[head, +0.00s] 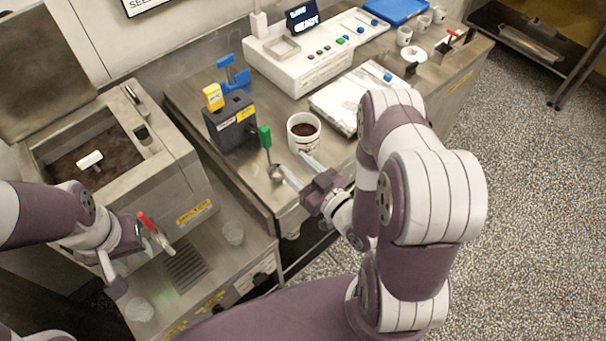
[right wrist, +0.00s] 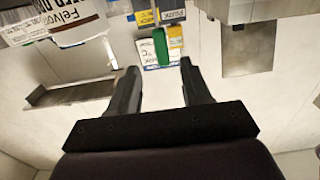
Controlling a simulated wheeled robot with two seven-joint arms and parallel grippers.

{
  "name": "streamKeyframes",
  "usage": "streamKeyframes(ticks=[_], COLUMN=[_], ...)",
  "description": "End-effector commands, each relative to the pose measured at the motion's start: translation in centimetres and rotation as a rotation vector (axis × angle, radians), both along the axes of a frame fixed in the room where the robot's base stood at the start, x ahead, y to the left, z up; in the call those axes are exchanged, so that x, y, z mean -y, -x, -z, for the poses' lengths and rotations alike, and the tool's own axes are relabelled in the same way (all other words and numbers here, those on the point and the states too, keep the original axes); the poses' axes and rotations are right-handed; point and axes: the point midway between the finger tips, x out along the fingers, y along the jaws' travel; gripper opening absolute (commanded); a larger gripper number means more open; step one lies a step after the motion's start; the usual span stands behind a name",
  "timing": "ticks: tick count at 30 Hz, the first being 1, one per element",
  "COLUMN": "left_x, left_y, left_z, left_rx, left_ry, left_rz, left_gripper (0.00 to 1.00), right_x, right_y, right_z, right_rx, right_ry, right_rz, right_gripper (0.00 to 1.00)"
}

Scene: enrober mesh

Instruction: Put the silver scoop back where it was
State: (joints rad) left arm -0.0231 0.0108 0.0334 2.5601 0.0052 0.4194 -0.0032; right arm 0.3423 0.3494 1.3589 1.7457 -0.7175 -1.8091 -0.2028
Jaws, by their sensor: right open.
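A tool with a green handle (head: 265,137) and a silver lower end (head: 276,173), which looks like the silver scoop, is at the counter's front edge, beside a dark labelled block (head: 231,122). I cannot tell what supports it. My right gripper (head: 294,165) is open, its fingers pointing at the silver end. In the right wrist view the green handle (right wrist: 161,46) shows beyond and between the open fingertips (right wrist: 160,68); nothing is clearly gripped. My left gripper (head: 122,246) is at the left machine, close to a red-handled part (head: 149,222); its jaws are unclear.
A white cup with dark contents (head: 303,131) stands just beyond my right gripper. A white console (head: 310,55) is behind it. A machine with a brown-filled basin (head: 110,160) stands left, with a white-handled tool (head: 90,160) in it.

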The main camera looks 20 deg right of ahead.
Motion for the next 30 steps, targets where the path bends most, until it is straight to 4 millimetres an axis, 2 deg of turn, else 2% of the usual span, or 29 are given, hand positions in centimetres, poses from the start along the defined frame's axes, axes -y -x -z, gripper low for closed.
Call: streamKeyframes(ticks=[3,5,8,10,12,14,17,18,21,24,27,30], left_x=[0.0,0.0,0.0,0.0,0.0,0.0,0.0,0.0,0.0,0.0,0.0,0.0], left_y=[0.0,0.0,0.0,0.0,0.0,0.0,0.0,0.0,0.0,0.0,0.0,0.0], left_z=[0.5,0.5,0.5,0.5,0.5,0.5,0.5,0.5,0.5,0.5,0.5,0.5], left_rx=[0.000,0.000,0.000,0.000,0.000,0.000,0.000,0.000,0.000,0.000,0.000,0.000], left_ry=[0.000,0.000,0.000,0.000,0.000,0.000,0.000,0.000,0.000,0.000,0.000,0.000], left_rz=[0.000,0.000,0.000,0.000,0.000,0.000,0.000,0.000,0.000,0.000,0.000,0.000], left_gripper=[0.39,0.39,0.39,0.39,0.39,0.39,0.39,0.39,0.39,0.39,0.39,0.39], right_x=[0.7,0.8,1.0,1.7,2.9,3.9,4.3,3.9,2.6,1.5,1.1,1.1], right_y=[1.6,1.8,0.1,-2.1,-3.4,-3.1,0.1,1.9,6.4,9.3,10.5,10.6], right_z=[0.1,0.1,0.7,1.3,1.3,0.4,-2.0,-3.0,-5.1,-6.4,-6.8,-6.8], right_rx=[-0.001,-0.009,-0.109,-0.265,-0.476,-0.663,-0.958,-1.061,-1.266,-1.385,-1.432,-1.436], right_ry=[-0.001,0.008,0.093,0.205,0.312,0.367,0.380,0.367,0.317,0.280,0.266,0.266], right_rz=[0.003,-0.001,-0.018,-0.014,0.028,0.090,0.189,0.218,0.257,0.265,0.267,0.267], right_gripper=[0.48,0.48,0.48,0.48,0.48,0.48,0.48,0.48,0.48,0.48,0.48,0.48])
